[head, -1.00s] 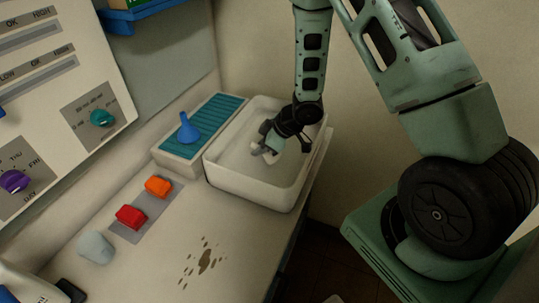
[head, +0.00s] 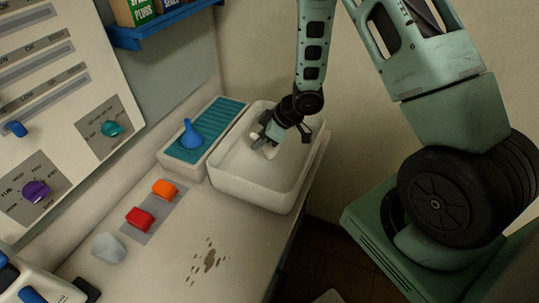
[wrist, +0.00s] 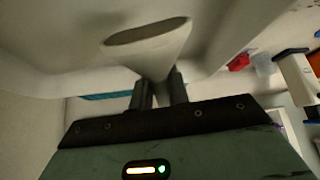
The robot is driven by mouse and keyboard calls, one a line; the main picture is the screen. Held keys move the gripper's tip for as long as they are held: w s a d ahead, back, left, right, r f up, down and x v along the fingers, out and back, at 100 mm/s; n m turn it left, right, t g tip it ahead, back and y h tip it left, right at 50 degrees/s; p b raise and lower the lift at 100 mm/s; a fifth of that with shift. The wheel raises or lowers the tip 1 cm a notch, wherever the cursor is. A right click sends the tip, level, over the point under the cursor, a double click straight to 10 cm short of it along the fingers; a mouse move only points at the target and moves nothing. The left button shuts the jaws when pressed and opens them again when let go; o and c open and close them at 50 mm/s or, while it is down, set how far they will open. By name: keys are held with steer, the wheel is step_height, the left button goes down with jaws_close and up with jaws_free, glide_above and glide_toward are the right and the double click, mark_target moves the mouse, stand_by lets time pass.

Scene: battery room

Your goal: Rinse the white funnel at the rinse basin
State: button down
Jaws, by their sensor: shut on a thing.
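The white funnel (wrist: 150,48) is held in my gripper (wrist: 158,92), whose two fingers close on its narrow part; its wide oval mouth faces away from the fingers in the wrist view. In the head view my gripper (head: 268,138) is over the white rinse basin (head: 248,192), within its rim. Only a small pale part of the funnel (head: 269,151) shows there, beside the dark fingers. I cannot tell whether the funnel touches the inside of the basin or any water.
A blue funnel (head: 190,134) stands on the teal ribbed rack (head: 222,118) left of the basin. Orange (head: 165,188) and red (head: 140,219) blocks and a pale grey lump (head: 109,248) lie on the counter. Brown spots (head: 209,259) mark its front. A blue shelf (head: 165,24) hangs above.

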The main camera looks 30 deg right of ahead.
steer(key=shift+r+p, duration=3.15)
steer(key=shift+r, duration=0.5)
step_height(320, 180, up, 4)
steer(key=p, duration=0.4)
